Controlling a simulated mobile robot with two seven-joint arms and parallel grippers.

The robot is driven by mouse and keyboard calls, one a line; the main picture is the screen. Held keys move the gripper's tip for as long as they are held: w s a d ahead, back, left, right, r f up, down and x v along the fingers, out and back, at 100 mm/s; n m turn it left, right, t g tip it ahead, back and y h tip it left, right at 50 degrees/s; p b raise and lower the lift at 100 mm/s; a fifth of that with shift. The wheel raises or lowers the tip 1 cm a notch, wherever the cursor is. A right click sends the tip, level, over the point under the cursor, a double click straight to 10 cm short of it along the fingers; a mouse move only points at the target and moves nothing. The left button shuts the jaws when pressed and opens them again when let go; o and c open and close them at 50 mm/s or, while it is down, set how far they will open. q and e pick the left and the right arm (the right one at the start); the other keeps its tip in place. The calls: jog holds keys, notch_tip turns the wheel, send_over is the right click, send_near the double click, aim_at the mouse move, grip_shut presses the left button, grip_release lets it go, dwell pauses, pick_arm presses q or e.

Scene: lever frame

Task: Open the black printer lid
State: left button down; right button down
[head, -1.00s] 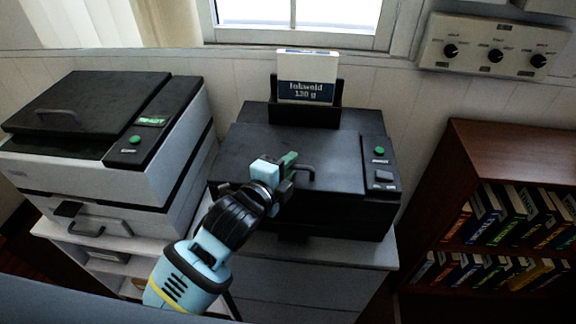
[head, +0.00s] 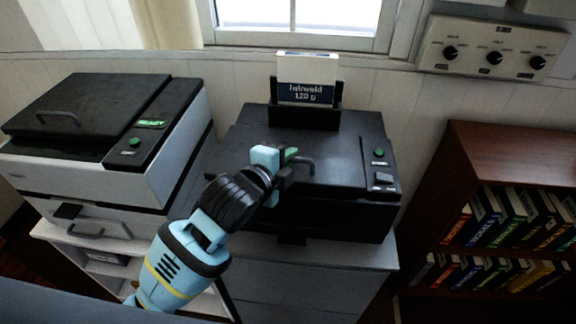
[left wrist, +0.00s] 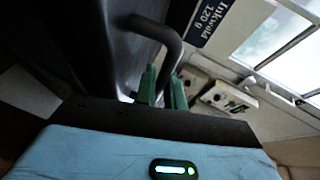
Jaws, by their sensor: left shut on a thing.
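The black printer (head: 334,216) stands on a grey cabinet in the middle of the head view. Its black lid (head: 330,145) looks down or nearly down; I cannot tell if it is slightly raised. A curved dark handle (head: 306,163) is on the lid's front part and shows in the left wrist view (left wrist: 168,36). My left gripper (head: 290,162) is at the left end of this handle. Its green fingers (left wrist: 163,90) are shut on the handle bar in the left wrist view. The gripper hides part of the lid's front. My right gripper is not in view.
A paper pack (head: 306,78) stands upright in the printer's rear feeder. A control strip (head: 380,165) lies right of the lid. A grey-and-black printer (head: 85,175) stands left, a bookshelf (head: 500,150) right. A knob panel (head: 494,48) is on the wall.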

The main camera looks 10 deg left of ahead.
pick_arm(q)
jog(key=w+r+g, duration=0.1)
jog(key=r, duration=0.1)
jog(key=w+r+g, duration=0.1)
jog(key=r, duration=0.1)
jog(key=w+r+n+g+y, duration=0.1)
jog(key=r, duration=0.1)
jog(key=shift+w, duration=0.2)
jog(key=shift+w+r+n+g, duration=0.3)
jog(key=shift+w+r+g, duration=0.55)
jog(key=shift+g, duration=0.25)
jog(key=shift+w, duration=0.1)
jog(key=c, duration=1.8)
grip_release()
